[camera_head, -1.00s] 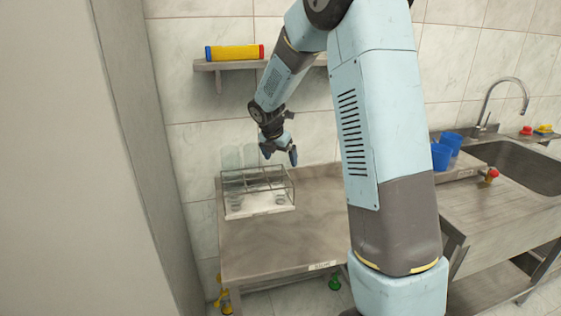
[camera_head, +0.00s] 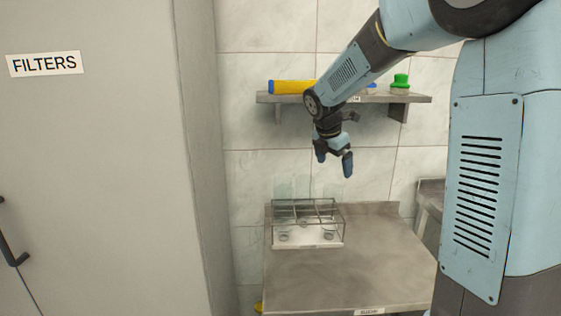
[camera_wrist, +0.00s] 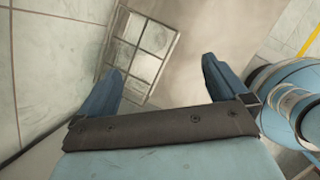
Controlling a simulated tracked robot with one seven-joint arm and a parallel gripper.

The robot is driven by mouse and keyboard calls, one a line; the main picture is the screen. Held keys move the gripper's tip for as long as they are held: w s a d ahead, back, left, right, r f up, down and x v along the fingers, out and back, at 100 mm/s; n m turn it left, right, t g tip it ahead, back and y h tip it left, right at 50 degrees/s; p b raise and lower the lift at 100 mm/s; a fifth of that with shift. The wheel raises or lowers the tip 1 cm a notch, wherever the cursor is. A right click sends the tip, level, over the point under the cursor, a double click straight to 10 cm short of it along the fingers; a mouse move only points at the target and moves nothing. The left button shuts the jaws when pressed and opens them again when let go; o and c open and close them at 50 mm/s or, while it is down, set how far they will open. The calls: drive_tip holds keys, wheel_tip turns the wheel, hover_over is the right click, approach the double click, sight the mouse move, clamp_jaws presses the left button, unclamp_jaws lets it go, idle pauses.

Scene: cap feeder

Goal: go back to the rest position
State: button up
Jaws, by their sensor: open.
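My gripper (camera_head: 334,163) is open and empty, with its blue fingers pointing down in the head view. It hangs in front of the tiled wall, above the wire rack (camera_head: 308,211) and below the shelf's height. In the wrist view my gripper (camera_wrist: 160,85) shows its two fingers spread wide with nothing between them. The wire rack (camera_wrist: 140,50) appears beyond the fingers, toward the upper left. The rack stands on a metal table (camera_head: 350,275) and holds clear glass vessels.
A wall shelf (camera_head: 417,98) carries a yellow and blue tube (camera_head: 292,87) and a green-topped item (camera_head: 400,82). A tall cabinet (camera_head: 105,170) labelled FILTERS stands at the left. The table is bare to the right of the rack.

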drive_tip(key=s+d+r+m+t+y, duration=0.1)
drive_tip(key=s+r+m, duration=0.1)
drive_tip(key=s+m, duration=1)
drive_tip(key=s+d+r+m+t+y, duration=0.1)
drive_tip(key=s+r+m+y, duration=0.1)
drive_tip(key=s+m, duration=1)
drive_tip(key=s, duration=0.8)
drive_tip(key=shift+d, duration=0.25)
drive_tip(key=shift+r, duration=0.1)
